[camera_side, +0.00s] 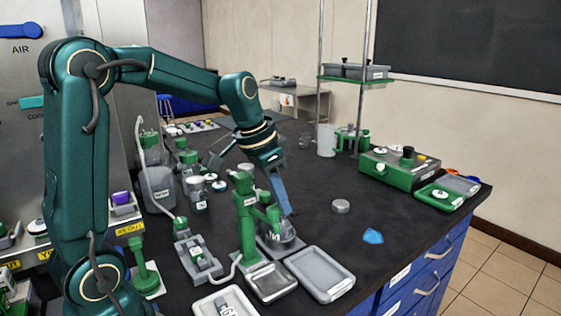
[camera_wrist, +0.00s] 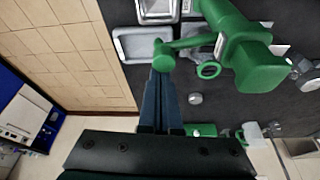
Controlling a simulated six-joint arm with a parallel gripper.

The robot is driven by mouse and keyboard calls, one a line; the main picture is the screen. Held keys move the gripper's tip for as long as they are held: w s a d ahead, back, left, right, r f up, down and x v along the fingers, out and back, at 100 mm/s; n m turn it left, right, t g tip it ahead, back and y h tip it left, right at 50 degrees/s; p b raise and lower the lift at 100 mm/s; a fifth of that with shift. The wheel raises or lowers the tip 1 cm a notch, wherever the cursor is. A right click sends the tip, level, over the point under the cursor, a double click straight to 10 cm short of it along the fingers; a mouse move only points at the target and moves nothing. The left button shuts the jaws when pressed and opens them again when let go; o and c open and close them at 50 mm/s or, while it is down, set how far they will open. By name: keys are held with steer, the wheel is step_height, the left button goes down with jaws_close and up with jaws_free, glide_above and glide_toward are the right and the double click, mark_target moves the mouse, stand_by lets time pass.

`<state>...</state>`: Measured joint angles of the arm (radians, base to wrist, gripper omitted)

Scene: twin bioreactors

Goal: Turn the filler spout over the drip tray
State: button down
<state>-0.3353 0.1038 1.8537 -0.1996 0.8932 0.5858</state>
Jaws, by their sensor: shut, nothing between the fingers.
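The green filler (camera_side: 245,215) stands on the black bench. Its short green spout (camera_side: 268,214) points right, above a clear flask (camera_side: 283,236) on a grey base, not over a tray. In the wrist view the spout (camera_wrist: 190,42) reaches left from the green filler body (camera_wrist: 258,65). A small grey tray with a darker inside (camera_side: 271,292), seemingly the drip tray, sits in front of the filler. My gripper (camera_side: 290,212) is shut and empty, pointing down just right of the spout. In the wrist view its fingertips (camera_wrist: 161,72) are close by the spout's rounded end; contact cannot be told.
A larger grey tray (camera_side: 320,290) lies right of the small tray. A white tray (camera_side: 224,303) is at the front. A round grey lid (camera_side: 341,206) and a blue piece (camera_side: 373,236) lie to the right on otherwise clear bench. Bottles (camera_side: 158,185) crowd behind the filler.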

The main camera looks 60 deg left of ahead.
steer(key=shift+s+d+m, duration=0.15)
steer(key=shift+s+m, duration=0.3)
steer(key=shift+m, duration=0.05)
steer(key=shift+s, duration=0.4)
steer(key=shift+d, duration=0.1)
